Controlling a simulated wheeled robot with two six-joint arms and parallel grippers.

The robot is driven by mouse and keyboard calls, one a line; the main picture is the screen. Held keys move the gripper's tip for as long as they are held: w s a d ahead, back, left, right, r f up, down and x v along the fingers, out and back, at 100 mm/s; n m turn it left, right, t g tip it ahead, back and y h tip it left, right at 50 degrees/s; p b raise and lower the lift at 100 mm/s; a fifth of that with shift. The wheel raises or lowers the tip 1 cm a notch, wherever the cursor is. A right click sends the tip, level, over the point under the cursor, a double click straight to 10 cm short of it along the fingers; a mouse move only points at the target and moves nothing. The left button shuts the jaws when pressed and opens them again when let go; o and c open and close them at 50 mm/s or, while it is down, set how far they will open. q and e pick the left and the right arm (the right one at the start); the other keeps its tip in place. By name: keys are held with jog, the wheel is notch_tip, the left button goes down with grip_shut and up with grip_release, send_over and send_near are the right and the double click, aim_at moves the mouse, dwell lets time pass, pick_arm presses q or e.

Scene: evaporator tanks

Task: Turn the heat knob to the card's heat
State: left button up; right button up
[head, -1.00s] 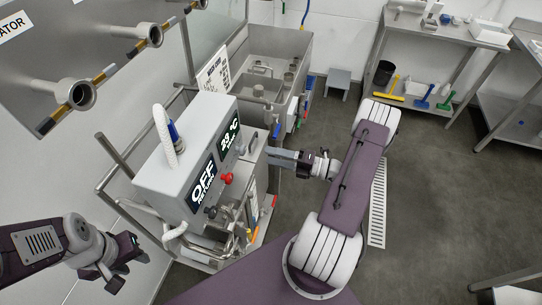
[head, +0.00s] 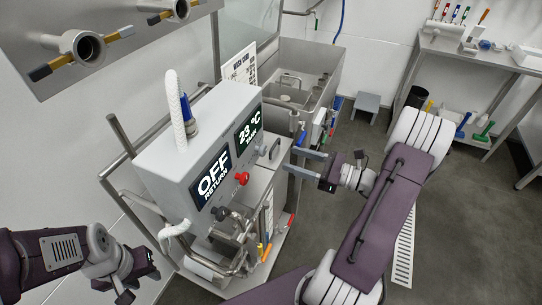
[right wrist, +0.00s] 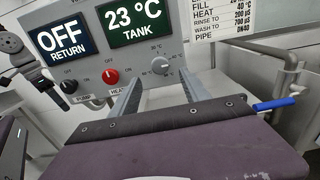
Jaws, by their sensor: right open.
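The grey control box (head: 205,140) stands at centre left in the head view. In the right wrist view its panel has a grey round knob (right wrist: 160,65) inside a temperature scale. A red knob (right wrist: 110,76) sits left of it, above a partly hidden HEAT label. The grey knob's own label and exact setting cannot be read. The card (right wrist: 222,18) reads HEAT 40 °C. My right gripper (right wrist: 160,74) is open, its fingertips short of the panel on either side of the grey knob. It also shows in the head view (head: 288,160). My left gripper (head: 128,284) hangs at lower left, fingers unclear.
The displays read OFF RETURN (right wrist: 59,39) and 23 °C TANK (right wrist: 134,20). A black PUMP knob (right wrist: 69,86) is left of the red one. Pipes and valves (head: 235,230) crowd below the box. A steel tank (head: 310,75) stands behind; floor to the right is open.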

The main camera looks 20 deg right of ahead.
aim_at(265, 150)
jog(key=x, duration=0.8)
jog(key=shift+a, duration=0.1)
jog(key=c, duration=1.2)
jog(key=shift+f+n, duration=0.2)
jog(key=shift+n, duration=0.2)
grip_shut()
jog(key=shift+r+n+b, duration=0.2)
jog(key=shift+n+b, duration=0.15)
jog(key=shift+n, duration=0.25)
